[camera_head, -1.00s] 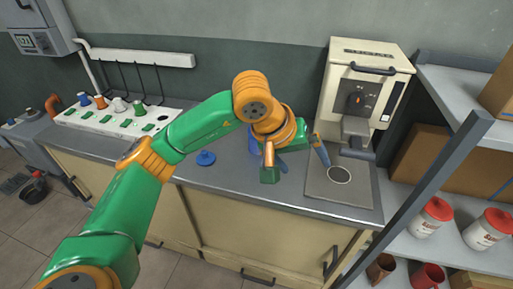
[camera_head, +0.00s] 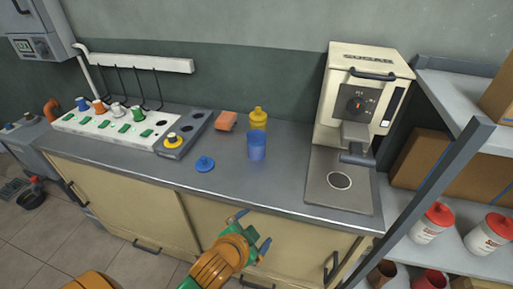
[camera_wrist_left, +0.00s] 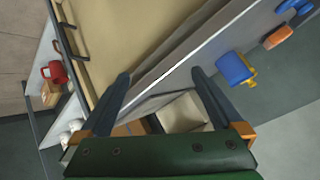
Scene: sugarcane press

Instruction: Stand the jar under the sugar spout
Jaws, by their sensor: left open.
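The jar (camera_head: 257,147) is blue and translucent. It stands upright on the grey counter in the head view, left of the sugar machine (camera_head: 335,95), and also shows in the left wrist view (camera_wrist_left: 234,68). The sugar spout (camera_head: 357,135) sits above a grey plate with a white ring (camera_head: 339,180); nothing stands on the ring. My left gripper (camera_head: 252,231) is open and empty in front of the counter's front edge, nearer to me than the jar and apart from it. Its fingers also show in the left wrist view (camera_wrist_left: 161,78). My right gripper is not in view.
A yellow bottle (camera_head: 258,117) stands right behind the jar. An orange sponge (camera_head: 226,121) and a blue lid (camera_head: 205,163) lie left of it. A shelf post (camera_head: 430,190) rises at the right. The counter between jar and plate is clear.

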